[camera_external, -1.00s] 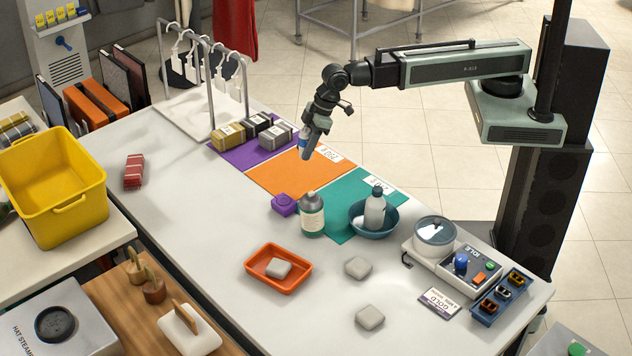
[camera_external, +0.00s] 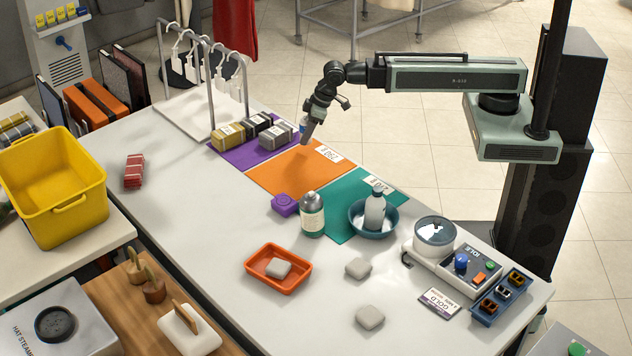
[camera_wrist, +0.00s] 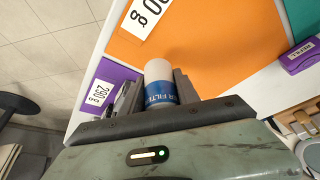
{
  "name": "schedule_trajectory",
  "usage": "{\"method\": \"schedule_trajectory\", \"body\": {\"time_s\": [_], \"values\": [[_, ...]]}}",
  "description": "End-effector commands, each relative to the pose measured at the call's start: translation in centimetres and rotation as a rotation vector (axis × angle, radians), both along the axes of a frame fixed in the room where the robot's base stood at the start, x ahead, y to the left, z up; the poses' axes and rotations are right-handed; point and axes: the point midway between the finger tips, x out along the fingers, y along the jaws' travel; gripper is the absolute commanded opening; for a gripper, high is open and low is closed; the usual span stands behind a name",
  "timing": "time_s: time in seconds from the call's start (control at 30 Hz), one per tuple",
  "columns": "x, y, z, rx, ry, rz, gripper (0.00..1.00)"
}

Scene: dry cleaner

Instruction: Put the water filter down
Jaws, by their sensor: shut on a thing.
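The water filter (camera_wrist: 160,80) is a white cylinder with a blue lettered band. It stands between the jaws of my gripper (camera_wrist: 160,92) in the wrist view, and the gripper is shut on it. In the external view, my gripper (camera_external: 306,136) points down over the back of the table, above the join of the purple mat (camera_external: 233,162) and the orange mat (camera_external: 290,172). Only a small white and blue part of the filter (camera_external: 303,122) shows there, the rest being hidden behind the gripper. It appears to be held above the surface.
Grey and yellow packs (camera_external: 276,137) stand on the purple mat, close left of my gripper. The orange mat is bare apart from its weight label (camera_external: 328,152). A teal mat (camera_external: 345,190) holds a bowl (camera_external: 360,226) with a bottle. A purple block (camera_external: 285,204) and grey bottle (camera_external: 312,220) stand nearer.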

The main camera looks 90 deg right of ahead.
Motion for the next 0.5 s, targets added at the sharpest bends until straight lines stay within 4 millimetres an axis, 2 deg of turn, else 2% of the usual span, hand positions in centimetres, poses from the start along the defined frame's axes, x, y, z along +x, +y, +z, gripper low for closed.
{"method": "schedule_trajectory", "body": {"time_s": [0.27, 0.5], "values": [[0.0, 0.0, -4.2, 0.000, 0.000, 0.000, 0.00], [0.0, 0.0, -3.7, 0.000, 0.000, 0.001, 0.00]]}}
